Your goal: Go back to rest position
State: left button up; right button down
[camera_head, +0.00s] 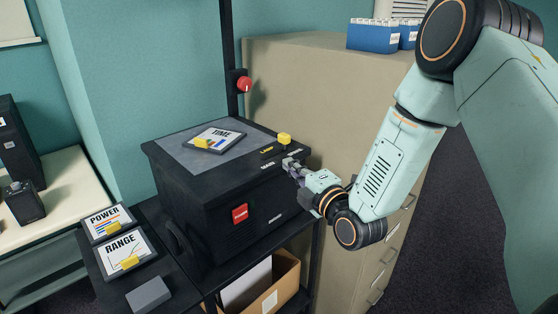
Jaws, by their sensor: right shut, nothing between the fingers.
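My right arm comes in from the right, bent down at its wrist. My right gripper (289,165) is shut and empty, beside the right front top corner of a black box-shaped machine (225,215). I cannot tell whether its fingertips touch the machine. A TIME card with a yellow grip (214,138) lies on the machine's grey top. A yellow knob (284,139) sits at the top right edge, just behind my gripper. A red button (240,213) is on the machine's front. My left gripper is not in view.
A POWER card (107,222) and a RANGE card (124,254) lie on a black shelf at left, with a grey block (148,295). A beige filing cabinet (318,85) stands behind my gripper. A red knob (244,83) is on a black post. A cardboard box (287,283) is below.

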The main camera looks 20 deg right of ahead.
jog(key=s+a+f+m+g+b, duration=0.1)
jog(key=s+f+m+g, duration=0.3)
jog(key=s+f+m, duration=0.45)
jog(key=s+a+f+m+g+b, duration=0.2)
jog(key=s+f+m+g, duration=0.3)
jog(key=f, duration=0.7)
jog(key=s+a+f+m+g+b, duration=0.1)
jog(key=s+f+m+g+b, duration=0.2)
jog(key=s+f, duration=0.7)
jog(key=s+f+m+g+h+b, duration=0.1)
jog(key=s+f+m+g+b, duration=0.2)
jog(key=s+f+g+b, duration=0.3)
jog(key=s+f, duration=0.5)
jog(key=s, duration=0.5)
jog(key=shift+s+a+h, duration=0.3)
jog(key=shift+a, duration=0.1)
